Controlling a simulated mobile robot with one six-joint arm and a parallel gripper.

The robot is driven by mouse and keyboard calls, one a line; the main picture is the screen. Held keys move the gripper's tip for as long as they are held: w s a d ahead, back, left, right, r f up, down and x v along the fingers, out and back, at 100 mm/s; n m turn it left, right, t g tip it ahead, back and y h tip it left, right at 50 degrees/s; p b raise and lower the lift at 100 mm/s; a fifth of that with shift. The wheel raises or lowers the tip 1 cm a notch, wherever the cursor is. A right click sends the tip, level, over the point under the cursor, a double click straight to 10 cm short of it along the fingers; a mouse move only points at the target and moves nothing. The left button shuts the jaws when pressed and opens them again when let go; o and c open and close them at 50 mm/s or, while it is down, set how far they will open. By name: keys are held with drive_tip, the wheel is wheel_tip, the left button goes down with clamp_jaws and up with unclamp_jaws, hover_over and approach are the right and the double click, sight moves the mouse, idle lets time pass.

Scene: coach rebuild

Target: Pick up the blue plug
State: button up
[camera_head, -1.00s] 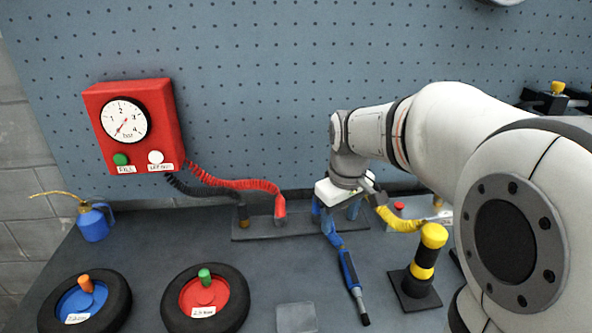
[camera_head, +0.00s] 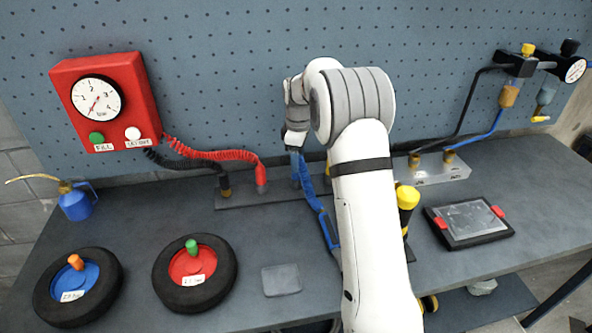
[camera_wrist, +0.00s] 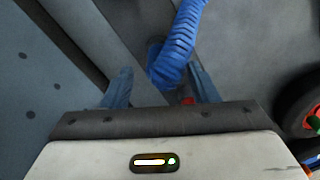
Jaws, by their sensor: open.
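The blue plug with its ribbed blue hose (camera_wrist: 175,50) shows in the wrist view, between the two blue-grey fingers of my gripper (camera_wrist: 160,68). The fingers are open and stand on either side of it. I cannot tell whether either one touches it. In the head view the blue hose (camera_head: 310,192) comes down from the dark rail at the back of the bench, just below my gripper (camera_head: 297,165). My arm hides part of the hose's lower end, and the gripper is small and partly covered there.
Black and red coiled hoses run from a red gauge box (camera_head: 105,100) to the dark rail (camera_head: 235,198). A yellow-and-black post (camera_head: 408,197) stands partly behind my arm. Two wheels (camera_head: 195,273), a blue oil can (camera_head: 76,203) and a tablet-like tray (camera_head: 470,222) lie around. A grey pad (camera_head: 281,280) lies in front.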

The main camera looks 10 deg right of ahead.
drive_tip(key=shift+w+a+f+p, duration=0.1)
drive_tip(key=shift+f+p, duration=0.15)
drive_tip(key=shift+f, duration=0.9)
drive_tip(key=shift+w+a+f+p, duration=0.1)
drive_tip(key=shift+f+p, duration=0.15)
drive_tip(key=shift+f, duration=0.9)
drive_tip(key=c, duration=1.1)
wheel_tip(320, 180, up, 10)
drive_tip(key=shift+r+b, duration=0.1)
drive_tip(key=shift+b, duration=0.5)
wheel_tip(320, 180, up, 5)
drive_tip(key=p, duration=0.3)
drive_tip(key=shift+p, duration=0.4)
drive_tip(key=shift+f, duration=0.25)
